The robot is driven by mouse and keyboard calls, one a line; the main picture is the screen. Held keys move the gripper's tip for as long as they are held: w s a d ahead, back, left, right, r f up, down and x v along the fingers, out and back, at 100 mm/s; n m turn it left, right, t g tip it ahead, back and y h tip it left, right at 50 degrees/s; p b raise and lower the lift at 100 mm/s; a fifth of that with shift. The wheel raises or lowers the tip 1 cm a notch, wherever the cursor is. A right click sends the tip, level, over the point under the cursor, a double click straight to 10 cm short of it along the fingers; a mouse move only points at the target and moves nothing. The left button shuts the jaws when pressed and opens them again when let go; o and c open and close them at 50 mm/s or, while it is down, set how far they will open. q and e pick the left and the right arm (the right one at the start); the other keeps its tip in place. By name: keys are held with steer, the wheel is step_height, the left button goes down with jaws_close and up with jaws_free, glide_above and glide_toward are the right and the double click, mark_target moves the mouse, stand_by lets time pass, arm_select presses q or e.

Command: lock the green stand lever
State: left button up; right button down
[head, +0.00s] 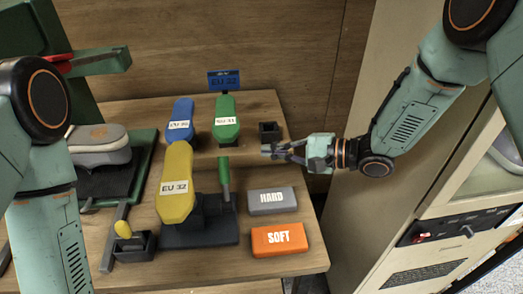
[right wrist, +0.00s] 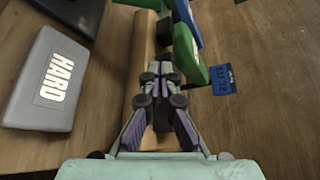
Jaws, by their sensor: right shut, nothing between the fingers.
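The green lever (head: 224,174) stands upright at the right side of the dark stand (head: 205,232), which carries the yellow EU 32 last (head: 175,185). My right gripper (head: 268,152) is shut and empty. It is behind and to the right of the lever, apart from it, close to a small black holder (head: 269,132). The right wrist view shows its fingers (right wrist: 160,72) together, with a green part (right wrist: 190,52) just beyond them; I cannot tell for sure which green thing that is. My left arm shows at the left, but its gripper is out of view.
The grey HARD block (head: 272,201) and orange SOFT block (head: 279,239) lie right of the stand. Green (head: 226,118) and blue (head: 180,120) lasts stand behind, with a blue sign (head: 224,80). A grey sneaker (head: 98,143) is at left. A beige cabinet (head: 385,215) stands right.

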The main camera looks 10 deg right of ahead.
mark_target(225, 180)
steer(key=a, duration=0.8)
steer(key=shift+w+a+f, duration=0.15)
steer(key=shift+w+a, duration=0.05)
steer(key=shift+w, duration=0.05)
stand_by(0.6)
